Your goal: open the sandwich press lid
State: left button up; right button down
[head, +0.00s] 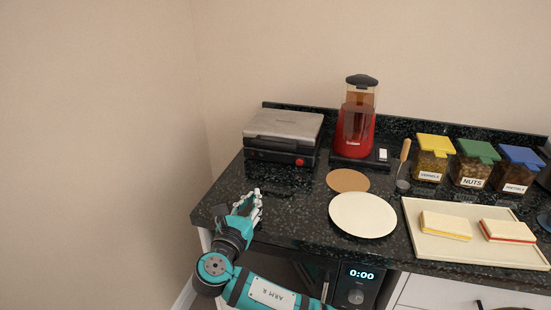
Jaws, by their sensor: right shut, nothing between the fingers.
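The sandwich press (282,138) stands at the back left corner of the dark speckled counter. It has a silver lid, a dark body and a red knob on its front. The lid is down, lying flat over the base. My right gripper (254,203) is shut and empty. It is at the counter's front left edge, in front of the press and apart from it. My left gripper is not in view.
A red machine (356,128) stands right of the press. A cork mat (347,180) and a white plate (363,215) lie in front of it. Further right are a board (473,250) with two sandwiches and lidded jars (432,160). A wall is at the left.

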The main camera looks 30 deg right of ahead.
jog(key=x, duration=0.7)
jog(key=shift+r, duration=0.1)
jog(key=x, duration=1.1)
jog(key=shift+w, duration=0.15)
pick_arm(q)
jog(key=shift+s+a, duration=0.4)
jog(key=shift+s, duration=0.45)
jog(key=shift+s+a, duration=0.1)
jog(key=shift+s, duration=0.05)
